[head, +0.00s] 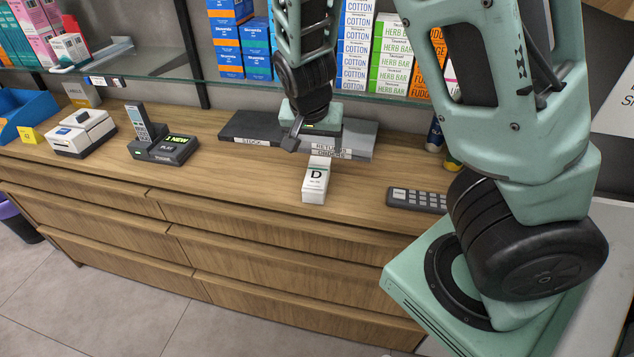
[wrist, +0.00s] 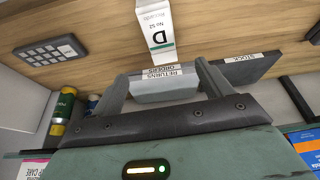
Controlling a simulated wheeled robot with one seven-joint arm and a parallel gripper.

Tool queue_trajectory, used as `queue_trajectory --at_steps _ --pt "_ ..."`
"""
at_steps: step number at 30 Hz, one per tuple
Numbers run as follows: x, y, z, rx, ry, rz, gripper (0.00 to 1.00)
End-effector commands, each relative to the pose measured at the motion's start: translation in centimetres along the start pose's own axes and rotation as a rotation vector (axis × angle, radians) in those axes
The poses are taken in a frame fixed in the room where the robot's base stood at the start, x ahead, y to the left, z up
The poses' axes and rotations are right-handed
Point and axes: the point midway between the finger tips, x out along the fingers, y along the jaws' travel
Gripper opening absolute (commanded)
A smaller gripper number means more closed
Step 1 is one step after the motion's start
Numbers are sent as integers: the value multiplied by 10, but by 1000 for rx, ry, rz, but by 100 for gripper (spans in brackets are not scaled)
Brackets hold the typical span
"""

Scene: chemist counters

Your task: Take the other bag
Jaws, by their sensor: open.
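A white packet marked "D" (head: 315,180) stands on the wooden counter in front of the dark folders; it may be the bag. In the wrist view the packet (wrist: 157,25) is at the top, just beyond my fingertips and not between them. My gripper (wrist: 162,78) is open. In the head view my gripper (head: 296,136) hangs over the folders, behind the packet and slightly left of it. One finger is hidden in that view. No second bag is clearly visible.
A keypad (head: 416,200) is to the right. A phone (head: 160,148) and a label printer (head: 82,134) are left. A glass shelf (head: 230,83) with boxes runs behind.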

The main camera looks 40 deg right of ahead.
Motion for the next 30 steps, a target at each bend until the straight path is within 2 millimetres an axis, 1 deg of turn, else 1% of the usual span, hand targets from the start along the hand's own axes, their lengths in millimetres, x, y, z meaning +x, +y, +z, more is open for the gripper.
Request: queue_trajectory --at_steps 1,12,16,23,28,30 --pt "12 1 1 4 0 3 78" --pt "68 1 1 2 -2 2 78" --pt "82 0 1 1 -2 1 78" --pt "94 0 3 -1 -2 1 78" --pt "118 -1 11 -2 -4 3 78" --pt "128 -1 11 -1 -3 3 78"
